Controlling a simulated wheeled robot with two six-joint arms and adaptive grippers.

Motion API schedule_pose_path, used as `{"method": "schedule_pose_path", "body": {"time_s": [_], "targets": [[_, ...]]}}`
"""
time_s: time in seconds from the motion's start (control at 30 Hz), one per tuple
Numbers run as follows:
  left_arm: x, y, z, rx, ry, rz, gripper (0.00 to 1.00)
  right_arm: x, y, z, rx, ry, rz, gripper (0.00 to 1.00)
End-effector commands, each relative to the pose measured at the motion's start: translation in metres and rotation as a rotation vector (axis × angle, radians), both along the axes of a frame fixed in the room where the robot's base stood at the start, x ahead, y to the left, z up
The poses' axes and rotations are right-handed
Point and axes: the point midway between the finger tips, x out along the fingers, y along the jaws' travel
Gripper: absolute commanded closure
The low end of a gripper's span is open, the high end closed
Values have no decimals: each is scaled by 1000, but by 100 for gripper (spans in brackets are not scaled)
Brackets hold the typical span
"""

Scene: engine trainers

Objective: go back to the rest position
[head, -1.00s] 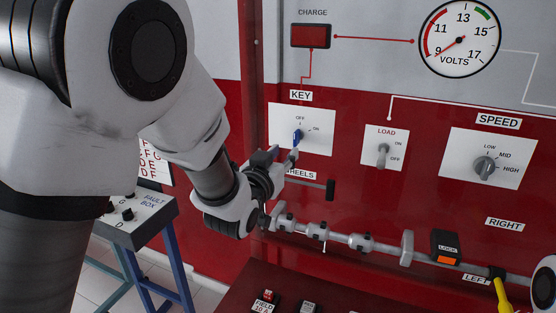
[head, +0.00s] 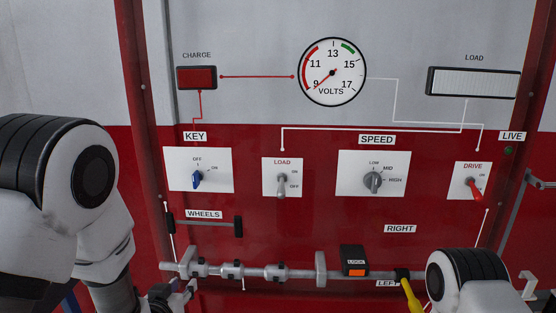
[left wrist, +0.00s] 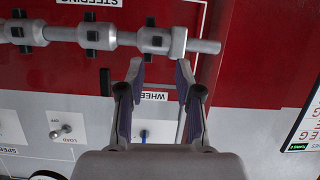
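My left gripper (head: 172,298) is at the bottom of the head view, low and left, under the steering shaft's left end and only partly in view. In the left wrist view my left gripper (left wrist: 160,75) shows two fingers spread apart with nothing between them. The blue key (head: 197,178) on its white plate is clear of the gripper and points up towards OFF. It also shows in the left wrist view (left wrist: 144,134) beyond the fingers. My right arm shows at the bottom right of the head view; its gripper is out of view.
The steering shaft (head: 230,271) with clamps runs across the red panel. A black WHEELS bar (head: 207,225), LOAD switch (head: 281,186), SPEED knob (head: 373,181), red DRIVE lever (head: 473,189) and yellow handle (head: 411,297) stick out. The volts dial (head: 332,72) reads near 9.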

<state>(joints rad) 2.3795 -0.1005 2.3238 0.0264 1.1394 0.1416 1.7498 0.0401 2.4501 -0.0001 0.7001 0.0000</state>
Motion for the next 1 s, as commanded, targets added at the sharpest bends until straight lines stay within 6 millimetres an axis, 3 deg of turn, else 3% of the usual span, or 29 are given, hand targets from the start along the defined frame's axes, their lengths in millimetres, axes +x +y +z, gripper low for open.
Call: {"method": "schedule_pose_path", "body": {"time_s": [0.03,0.17,0.2,0.3,0.4,0.5,0.6,1.0], "targets": [[-17,4,-45,-9,100,11,66,0,0,0,0,0,0,47],[-77,14,-148,-19,365,35,66,0,0,0,0,0,0,47],[-100,17,-176,-20,451,41,66,0,0,0,0,0,0,47],[-168,23,-237,-20,674,53,66,0,0,0,0,0,0,47],[-239,27,-279,-16,888,54,66,0,0,0,0,0,0,47],[-293,29,-295,-11,1059,42,66,0,0,0,0,0,0,47],[-320,27,-293,8,1175,4,66,0,0,0,0,0,0,47],[-325,27,-293,13,1198,-7,66,0,0,0,0,0,0,47]]}}
